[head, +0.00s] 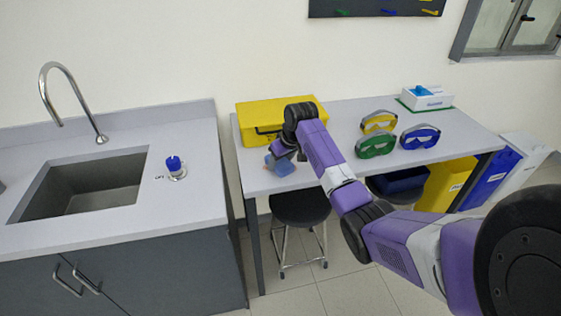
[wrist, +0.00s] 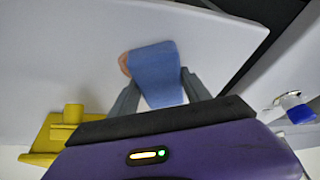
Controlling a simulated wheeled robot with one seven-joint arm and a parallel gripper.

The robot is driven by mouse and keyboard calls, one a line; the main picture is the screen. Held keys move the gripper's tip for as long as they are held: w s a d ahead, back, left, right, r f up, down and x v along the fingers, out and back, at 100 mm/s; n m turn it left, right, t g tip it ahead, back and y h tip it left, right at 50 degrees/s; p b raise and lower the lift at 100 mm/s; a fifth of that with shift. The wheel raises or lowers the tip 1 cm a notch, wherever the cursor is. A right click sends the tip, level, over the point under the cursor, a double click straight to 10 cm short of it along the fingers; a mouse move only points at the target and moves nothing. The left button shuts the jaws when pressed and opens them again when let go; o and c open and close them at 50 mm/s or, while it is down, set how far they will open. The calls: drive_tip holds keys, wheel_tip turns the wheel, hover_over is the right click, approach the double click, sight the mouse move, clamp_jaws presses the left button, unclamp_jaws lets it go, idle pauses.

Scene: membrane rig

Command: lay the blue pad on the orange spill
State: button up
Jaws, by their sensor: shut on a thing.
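My gripper (head: 281,156) is shut on the blue pad (wrist: 154,66), which sits between its two fingers (wrist: 160,80) in the wrist view. In the head view the blue pad (head: 281,168) shows at the left end of the grey table. An orange-pink edge of the spill (wrist: 124,63) shows beside the pad's left side in the wrist view. A small bit of the spill (head: 267,168) shows left of the pad in the head view. The pad hides the rest. I cannot tell whether the pad touches the table.
A yellow case (head: 255,118) stands behind my gripper on the table (head: 340,120). Green goggles (head: 376,144), yellow goggles (head: 379,122) and blue goggles (head: 420,136) lie to the right. A white box (head: 426,98) is at the back right. A black stool (head: 300,208) stands in front.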

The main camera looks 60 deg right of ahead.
drive_tip(key=o, duration=1.3)
drive_tip(key=shift+f, duration=0.1)
drive_tip(key=shift+s+r, duration=0.1)
drive_tip(key=shift+r, duration=0.5)
drive_tip(key=b+v, duration=0.1)
drive_tip(key=v, duration=1)
drive_tip(key=shift+a, duration=0.1)
